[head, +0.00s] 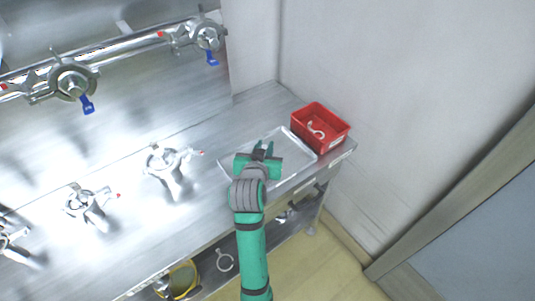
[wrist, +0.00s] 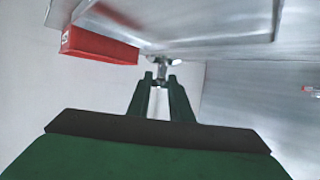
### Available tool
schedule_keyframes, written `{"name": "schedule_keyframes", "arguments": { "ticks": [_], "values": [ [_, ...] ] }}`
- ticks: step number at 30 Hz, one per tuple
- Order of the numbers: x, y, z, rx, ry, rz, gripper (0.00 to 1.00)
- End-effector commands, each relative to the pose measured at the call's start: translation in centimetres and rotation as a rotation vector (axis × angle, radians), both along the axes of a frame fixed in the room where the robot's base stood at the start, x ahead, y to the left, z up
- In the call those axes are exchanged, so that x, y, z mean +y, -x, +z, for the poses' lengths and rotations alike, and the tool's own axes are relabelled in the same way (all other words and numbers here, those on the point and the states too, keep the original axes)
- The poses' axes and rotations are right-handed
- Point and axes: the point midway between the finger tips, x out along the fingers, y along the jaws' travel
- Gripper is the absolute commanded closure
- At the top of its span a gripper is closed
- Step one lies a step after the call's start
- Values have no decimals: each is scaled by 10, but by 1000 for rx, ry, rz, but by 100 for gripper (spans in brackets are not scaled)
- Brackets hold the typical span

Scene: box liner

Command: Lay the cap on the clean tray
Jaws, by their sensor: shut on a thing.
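My gripper (head: 262,150) is over the clean tray (head: 296,146), a shallow metal tray on the right part of the steel bench. In the wrist view, the fingers of my gripper (wrist: 161,78) are shut on a small shiny metal piece, which I take to be the cap (wrist: 162,65). It shows at the fingertips, close to the tray edge (wrist: 215,50). I cannot tell whether it touches the tray. In the head view my gripper hides the cap and part of the tray.
A red bin (head: 333,140) with a pale hook-shaped item stands right beside the tray, near the wall; it also shows in the wrist view (wrist: 98,46). Metal valve fittings (head: 165,163) stand on the bench to the left. A pipe with blue-handled valves (head: 72,84) runs behind.

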Motion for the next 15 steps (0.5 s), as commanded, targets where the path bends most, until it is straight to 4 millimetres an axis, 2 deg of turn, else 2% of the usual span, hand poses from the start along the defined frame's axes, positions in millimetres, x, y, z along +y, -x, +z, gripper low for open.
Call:
{"name": "schedule_keyframes", "arguments": {
  "ticks": [1, 5, 15],
  "values": [
    [-3, -7, -10, 3, 0, -1, 100],
    [-5, -20, -26, 1, -1, 1, 100],
    [-9, -33, -47, 2, 0, 2, 100]
  ]
}}
